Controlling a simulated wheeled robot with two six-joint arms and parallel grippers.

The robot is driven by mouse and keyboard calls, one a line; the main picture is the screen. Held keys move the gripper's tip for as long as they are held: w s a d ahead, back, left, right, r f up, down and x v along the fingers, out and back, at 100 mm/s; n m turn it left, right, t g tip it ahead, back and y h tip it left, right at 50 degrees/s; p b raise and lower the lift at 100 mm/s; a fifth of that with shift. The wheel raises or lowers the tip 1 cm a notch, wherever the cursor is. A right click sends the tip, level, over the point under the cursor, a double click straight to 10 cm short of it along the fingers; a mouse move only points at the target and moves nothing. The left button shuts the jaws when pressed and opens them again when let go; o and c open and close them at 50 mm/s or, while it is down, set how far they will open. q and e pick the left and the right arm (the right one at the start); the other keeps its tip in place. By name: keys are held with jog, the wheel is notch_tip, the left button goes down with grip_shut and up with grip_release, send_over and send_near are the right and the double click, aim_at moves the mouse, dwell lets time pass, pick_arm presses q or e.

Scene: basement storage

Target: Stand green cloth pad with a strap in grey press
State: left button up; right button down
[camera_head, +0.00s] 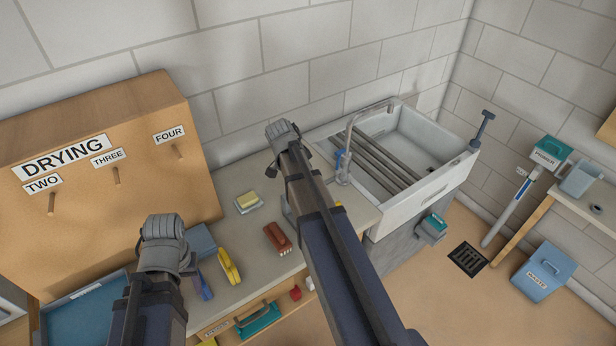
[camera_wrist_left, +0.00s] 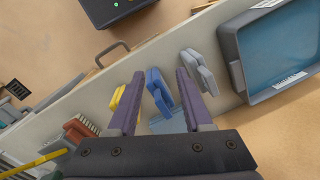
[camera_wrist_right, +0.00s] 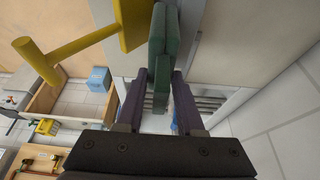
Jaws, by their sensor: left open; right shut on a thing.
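A green pad (camera_wrist_right: 158,45) stands on edge between the fingers of my right gripper (camera_wrist_right: 160,85) in the right wrist view; the gripper is shut on it. Its strap cannot be made out. A grey upright surface (camera_wrist_right: 192,25) is close beside the pad, possibly part of the press; I cannot tell whether they touch. In the head view, my right arm covers the pad and most of a grey block on the counter. My left gripper (camera_wrist_left: 158,85) is open above the counter.
On the counter are a yellow brush (camera_head: 229,266), a red-brown brush (camera_head: 277,238) and a sponge (camera_head: 247,202). A blue tray (camera_head: 88,310) is left, a sink (camera_head: 436,194) right. The DRYING board (camera_head: 110,190) rises behind. A yellow T-shaped thing (camera_wrist_right: 70,45) lies near the pad in the right wrist view.

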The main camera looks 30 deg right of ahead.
jog(key=shift+f+b, duration=2.35)
jog(key=shift+f, duration=0.35)
jog(key=shift+s+a, duration=0.15)
jog(key=shift+s, duration=0.05)
jog(key=shift+f, duration=0.1)
